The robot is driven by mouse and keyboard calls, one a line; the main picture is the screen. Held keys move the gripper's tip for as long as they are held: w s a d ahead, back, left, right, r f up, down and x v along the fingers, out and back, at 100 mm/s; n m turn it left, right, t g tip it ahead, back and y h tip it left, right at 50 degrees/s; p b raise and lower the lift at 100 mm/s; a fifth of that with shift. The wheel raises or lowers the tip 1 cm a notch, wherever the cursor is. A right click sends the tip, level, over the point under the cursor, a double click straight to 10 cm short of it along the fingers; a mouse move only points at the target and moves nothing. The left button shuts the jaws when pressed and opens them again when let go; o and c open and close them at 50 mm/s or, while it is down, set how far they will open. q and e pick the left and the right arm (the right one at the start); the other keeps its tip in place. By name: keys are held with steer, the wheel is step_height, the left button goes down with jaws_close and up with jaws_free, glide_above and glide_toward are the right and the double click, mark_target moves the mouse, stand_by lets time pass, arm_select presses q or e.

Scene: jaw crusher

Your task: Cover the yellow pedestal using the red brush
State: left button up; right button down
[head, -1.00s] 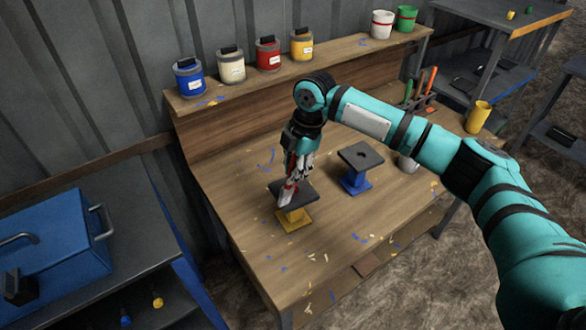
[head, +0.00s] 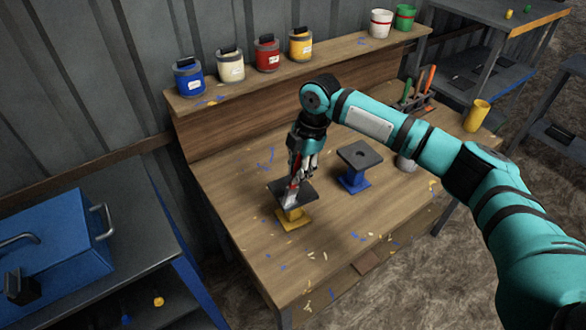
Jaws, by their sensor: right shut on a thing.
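The yellow pedestal (head: 292,217) stands on the wooden workbench, with a dark square top plate. My right gripper (head: 298,177) is above this plate, pointing down, shut on the red brush (head: 291,190). The brush's pale lower end is at the dark plate; I cannot tell whether it touches. The gripper hides much of the brush. My left gripper is not in view.
A blue pedestal (head: 354,180) with a dark top stands to the right. Paint cans, including a red one (head: 267,53), line the back shelf. A tool holder (head: 416,100) and a yellow cup (head: 477,115) are at the right. A blue toolbox (head: 60,225) is at the left.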

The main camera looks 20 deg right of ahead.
steer(key=shift+w+d+p, duration=0.95)
steer(key=shift+d+p, duration=0.05)
steer(key=shift+d, duration=3)
steer(key=a+p, duration=0.1)
steer(key=a, duration=0.1)
steer(key=s+a+p, duration=0.1)
steer(key=a+p, duration=0.1)
steer(key=a, duration=0.1)
steer(key=s+a+p, duration=0.1)
steer(key=a, duration=0.1)
steer(key=shift+a+r+p, duration=0.1)
steer(key=shift+a+p, duration=0.3)
steer(key=shift+s+a, duration=0.15)
steer(key=shift+a, duration=0.75)
steer(key=shift+d+r, duration=0.1)
